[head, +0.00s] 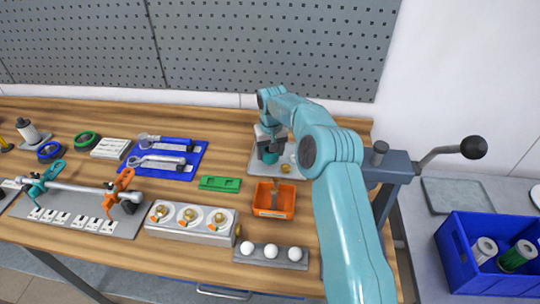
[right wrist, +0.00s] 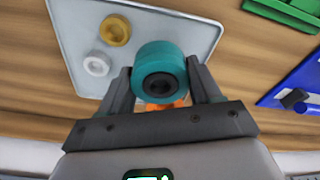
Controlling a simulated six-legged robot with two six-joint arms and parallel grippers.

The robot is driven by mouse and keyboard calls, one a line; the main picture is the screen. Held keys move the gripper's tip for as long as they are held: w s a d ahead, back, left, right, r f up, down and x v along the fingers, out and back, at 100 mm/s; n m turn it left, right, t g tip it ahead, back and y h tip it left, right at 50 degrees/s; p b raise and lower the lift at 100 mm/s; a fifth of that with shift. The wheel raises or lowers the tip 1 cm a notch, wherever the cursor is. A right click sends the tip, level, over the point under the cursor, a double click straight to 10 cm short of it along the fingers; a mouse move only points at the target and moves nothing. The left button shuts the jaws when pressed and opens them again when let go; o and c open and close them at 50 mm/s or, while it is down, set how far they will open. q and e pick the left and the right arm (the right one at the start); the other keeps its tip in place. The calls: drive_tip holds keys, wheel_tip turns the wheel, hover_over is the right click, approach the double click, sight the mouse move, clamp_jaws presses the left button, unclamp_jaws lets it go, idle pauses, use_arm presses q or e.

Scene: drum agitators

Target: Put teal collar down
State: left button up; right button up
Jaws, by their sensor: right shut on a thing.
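The teal collar (right wrist: 160,52) is a short thick ring with a dark bore, held between the fingers of my right gripper (right wrist: 160,78). In the head view the right gripper (head: 268,146) is over the light grey tray (head: 258,170) at the back right of the bench, and the collar (head: 270,158) shows small below the fingers. In the right wrist view the tray (right wrist: 75,35) lies behind the collar. I cannot tell whether the collar touches the tray. My left gripper is not in view.
A brass ring (right wrist: 115,30) and a white ring (right wrist: 97,64) lie on the tray beside the collar. An orange bin (head: 273,212) stands in front of the tray, a green block (head: 220,184) to its left. A vise (head: 390,162) is at the right.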

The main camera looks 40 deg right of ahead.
sight(270, 156)
drive_tip(key=f, duration=0.2)
drive_tip(key=shift+w+d+f, duration=0.2)
drive_tip(key=shift+w+f, duration=0.05)
drive_tip(key=shift+f, duration=0.1)
drive_tip(key=shift+s+a+r, duration=0.15)
drive_tip(key=shift+f, duration=0.3)
drive_tip(key=o, duration=1.2)
drive_tip(key=shift+r, duration=0.1)
